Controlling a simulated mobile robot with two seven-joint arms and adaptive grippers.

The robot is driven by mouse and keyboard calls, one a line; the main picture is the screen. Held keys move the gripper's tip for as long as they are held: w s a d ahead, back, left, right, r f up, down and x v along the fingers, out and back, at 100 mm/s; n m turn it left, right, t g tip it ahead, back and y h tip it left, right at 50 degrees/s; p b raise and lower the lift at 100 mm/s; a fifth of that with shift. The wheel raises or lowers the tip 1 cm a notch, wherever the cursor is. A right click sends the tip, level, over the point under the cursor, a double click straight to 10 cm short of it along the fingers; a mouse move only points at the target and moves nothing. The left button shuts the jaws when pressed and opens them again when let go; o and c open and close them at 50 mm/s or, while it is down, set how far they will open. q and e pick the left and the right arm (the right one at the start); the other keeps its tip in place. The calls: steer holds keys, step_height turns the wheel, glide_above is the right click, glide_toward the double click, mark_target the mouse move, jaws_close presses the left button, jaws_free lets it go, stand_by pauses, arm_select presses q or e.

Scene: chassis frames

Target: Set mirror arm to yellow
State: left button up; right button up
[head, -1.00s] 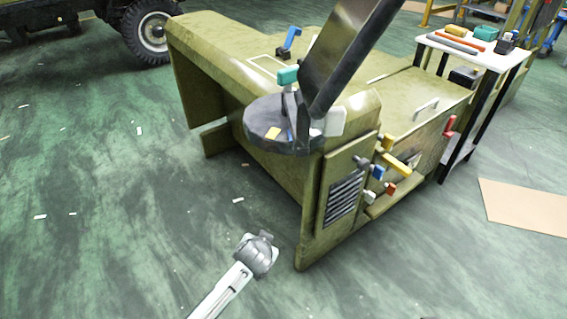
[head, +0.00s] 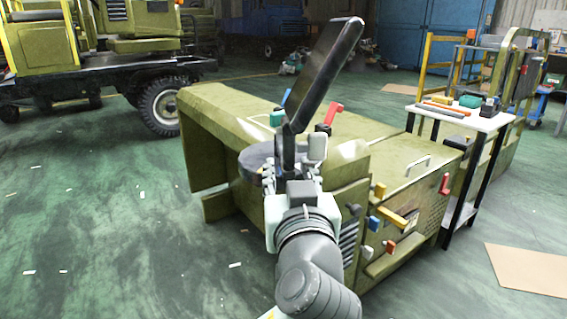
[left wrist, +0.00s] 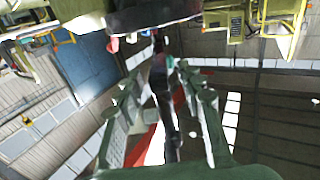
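The mirror arm (head: 322,72) is a long dark panel. It stands tilted up and to the right from a dark round disc (head: 254,160) at the corner of the olive chassis frame. My left gripper (head: 292,172) is at the foot of the mirror arm and hides much of the disc, including any yellow mark on it. In the left wrist view my left gripper (left wrist: 163,82) has its fingers apart. A dark upright part (left wrist: 170,125) shows between them, with gaps on both sides. My right gripper is out of view.
A teal block (head: 277,118), a blue lever, a red lever (head: 333,112) and a white block (head: 317,147) stand near the mirror arm. Yellow, blue and red knobs line the front panel. A side table (head: 470,117) holds tools at right.

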arm_select(q)
steer(key=shift+w+a, duration=0.2)
steer(key=shift+w, duration=1.6)
jaws_close()
